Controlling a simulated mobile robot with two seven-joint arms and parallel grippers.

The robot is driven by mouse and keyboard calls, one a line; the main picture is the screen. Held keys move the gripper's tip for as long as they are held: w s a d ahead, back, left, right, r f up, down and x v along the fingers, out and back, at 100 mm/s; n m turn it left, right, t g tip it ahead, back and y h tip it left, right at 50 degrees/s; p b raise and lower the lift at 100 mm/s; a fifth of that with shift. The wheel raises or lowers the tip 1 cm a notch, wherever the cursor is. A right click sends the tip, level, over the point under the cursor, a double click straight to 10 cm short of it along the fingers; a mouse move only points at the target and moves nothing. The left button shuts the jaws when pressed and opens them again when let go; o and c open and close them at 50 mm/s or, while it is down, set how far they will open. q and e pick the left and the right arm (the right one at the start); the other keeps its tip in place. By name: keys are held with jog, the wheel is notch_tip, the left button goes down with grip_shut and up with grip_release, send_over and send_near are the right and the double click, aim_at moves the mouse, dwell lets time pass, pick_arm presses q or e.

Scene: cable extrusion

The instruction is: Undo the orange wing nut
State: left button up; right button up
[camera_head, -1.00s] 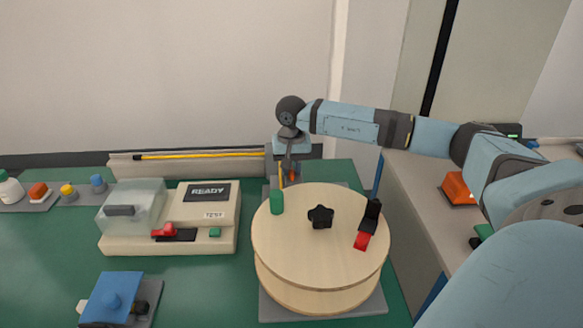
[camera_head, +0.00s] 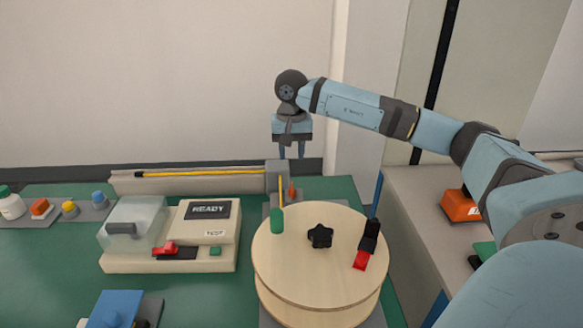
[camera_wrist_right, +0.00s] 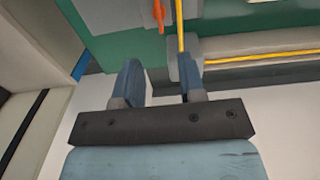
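The orange wing nut (camera_head: 291,190) sits by the grey end block (camera_head: 278,178) behind the wooden spool. It also shows at the top of the right wrist view (camera_wrist_right: 159,14), beside the yellow cable (camera_wrist_right: 180,30). My right gripper (camera_head: 290,154) hangs above and behind the wing nut, apart from it. In the right wrist view its two fingers (camera_wrist_right: 160,74) are spread with nothing between them. My left gripper is in neither view.
The wooden spool (camera_head: 292,262) carries a black knob (camera_head: 320,236), a green peg (camera_head: 277,221) and a red-black clamp (camera_head: 365,247). A long grey trough (camera_head: 190,183) holds the yellow cable. A READY tester (camera_head: 200,238) stands left. An orange box (camera_head: 461,205) sits right.

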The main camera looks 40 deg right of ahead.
notch_tip(320, 180, up, 3)
jog(key=shift+f, duration=0.1)
dwell(0.6)
